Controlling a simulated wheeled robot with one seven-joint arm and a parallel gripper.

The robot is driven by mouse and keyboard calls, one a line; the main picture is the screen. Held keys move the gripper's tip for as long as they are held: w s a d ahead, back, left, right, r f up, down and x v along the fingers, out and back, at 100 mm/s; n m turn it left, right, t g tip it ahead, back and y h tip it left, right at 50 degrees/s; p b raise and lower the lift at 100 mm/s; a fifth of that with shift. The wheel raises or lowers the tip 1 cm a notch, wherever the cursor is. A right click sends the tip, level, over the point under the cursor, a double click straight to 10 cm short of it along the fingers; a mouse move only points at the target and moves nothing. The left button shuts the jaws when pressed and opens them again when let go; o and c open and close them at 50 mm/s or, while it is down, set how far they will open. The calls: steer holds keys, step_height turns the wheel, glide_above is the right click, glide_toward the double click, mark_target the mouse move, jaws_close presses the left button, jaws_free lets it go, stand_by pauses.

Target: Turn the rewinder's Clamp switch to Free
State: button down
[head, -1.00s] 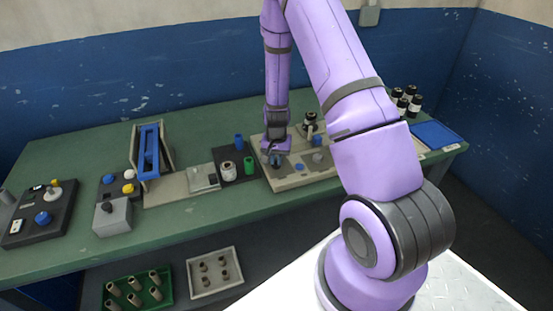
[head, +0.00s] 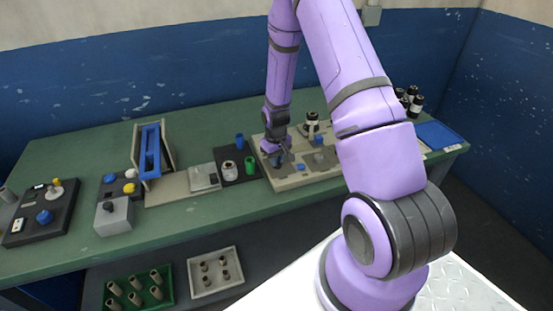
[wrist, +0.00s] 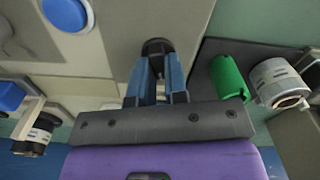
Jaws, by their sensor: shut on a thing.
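The rewinder is a beige panel (head: 285,184) toward the right of the green bench. It also fills the upper middle of the wrist view (wrist: 150,15). My gripper (head: 280,158) is low over the panel's left part. In the wrist view my gripper (wrist: 157,65) has its blue fingers shut on a small dark knob (wrist: 157,46), which stands at the panel's edge and appears to be the Clamp switch. The fingers cover part of it. No label or pointer direction can be read. A round blue button (head: 300,167) is on the panel to the right of my gripper.
A green spool (head: 250,163) and a white roll (head: 229,170) stand on a dark plate left of the panel. They are close beside my fingers in the wrist view. A black-and-white roll (head: 312,120) stands at the panel's back. A blue tray (head: 437,134) lies farther right.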

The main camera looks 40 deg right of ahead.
steer(key=shift+a+n, duration=0.1)
steer(key=shift+n, duration=1.2)
steer(key=c, duration=1.1)
jaws_free()
steer(key=shift+c, duration=0.2)
step_height(320, 180, up, 11)
steer(key=shift+f, duration=0.1)
